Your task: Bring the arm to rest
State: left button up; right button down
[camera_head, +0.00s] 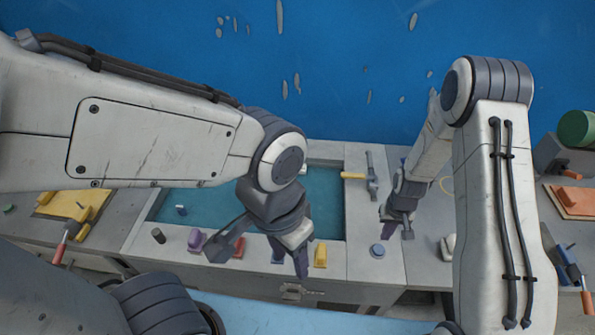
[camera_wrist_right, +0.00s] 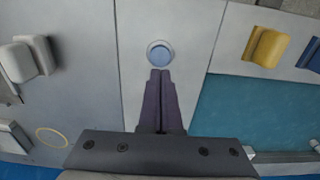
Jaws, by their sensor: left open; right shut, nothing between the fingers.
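My left arm reaches in from the left, and its gripper (camera_head: 289,258) points down over the front edge of the panel, with its jaws open and nothing seen between them. My right arm hangs down on the right side. Its gripper (camera_head: 399,225) is above the grey worktop, right of the teal recess. In the right wrist view the two dark fingers (camera_wrist_right: 160,100) lie together, shut and empty. Their tips point towards a round blue knob (camera_wrist_right: 160,54), which also shows in the head view (camera_head: 377,250); I cannot tell the height between them.
The teal recess (camera_head: 330,210) has purple, red and yellow (camera_head: 320,255) blocks along its front rim. A yellow-handled tool (camera_head: 354,175) lies at its back right. An orange board (camera_head: 575,201) is far right, a yellow board (camera_head: 68,205) far left. A blue wall stands behind.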

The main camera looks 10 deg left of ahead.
jog(key=shift+a+r, duration=0.15)
jog(key=shift+a, duration=0.05)
jog(key=s+a+r+n+b, duration=0.3)
jog(key=s+a+r+b, duration=0.3)
jog(key=a+r, duration=0.55)
jog(key=s+a+r+n+b, duration=0.1)
jog(key=s+r+n+b, duration=0.1)
jog(key=s, duration=0.7)
jog(key=s+a+r+n+y+b, duration=0.1)
jog(key=s+r, duration=0.4)
jog(key=s, duration=0.3)
jog(key=shift+s+n+b, duration=0.4)
jog(key=shift+a, duration=0.1)
